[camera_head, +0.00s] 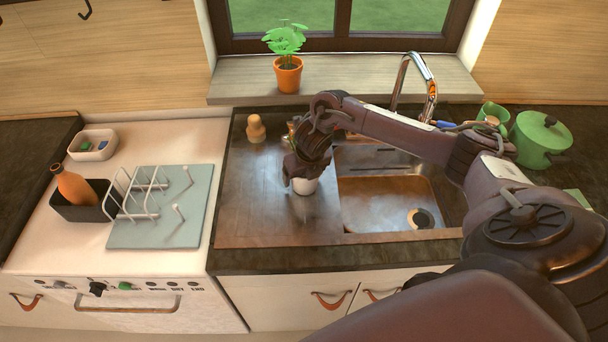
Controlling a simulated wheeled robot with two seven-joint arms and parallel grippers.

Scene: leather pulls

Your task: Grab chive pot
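An orange pot (288,78) with a leafy green plant stands upright on the windowsill; I cannot tell whether its plant is chive. My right arm reaches in from the right, over the sink. My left gripper is not in view.
A wooden figure-like object (256,128) stands behind left. A dish rack (160,205), bottle (75,186) and green lidded pot (541,138) stand farther out. The counter's front left is clear.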

